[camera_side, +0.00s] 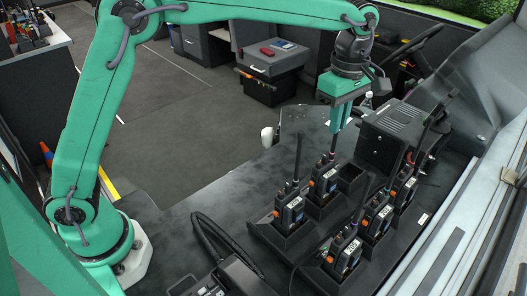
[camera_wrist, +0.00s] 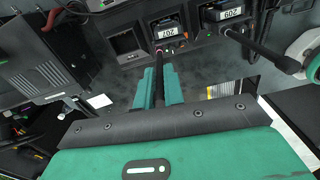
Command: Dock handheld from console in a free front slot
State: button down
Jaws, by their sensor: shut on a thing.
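My gripper (camera_side: 338,125) is shut on the upright antenna of a black handheld (camera_side: 323,183) with a pale number label and an orange mark. In the wrist view the antenna (camera_wrist: 159,62) runs between the fingers (camera_wrist: 159,88) to the handheld's top (camera_wrist: 166,30). The handheld stands upright in or right at a slot of the black dock; whether it is fully seated I cannot tell. An empty square slot (camera_side: 352,178) lies right beside it, and shows in the wrist view (camera_wrist: 126,42) to its left.
Another handheld (camera_side: 290,213) stands beside it, antenna up. Several more handhelds (camera_side: 376,216) stand in the other dock row with tall antennas. A black box unit (camera_side: 392,135) stands close behind. A black steering wheel or cable loop (camera_side: 222,236) is at front left. Bare desk (camera_side: 205,200) lies left of the dock.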

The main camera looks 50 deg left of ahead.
jog(key=shift+f, duration=0.3)
dwell(0.5)
jog(key=c, duration=1.1)
grip_release()
jog(key=shift+r, duration=0.1)
jog(key=shift+r, duration=3.4)
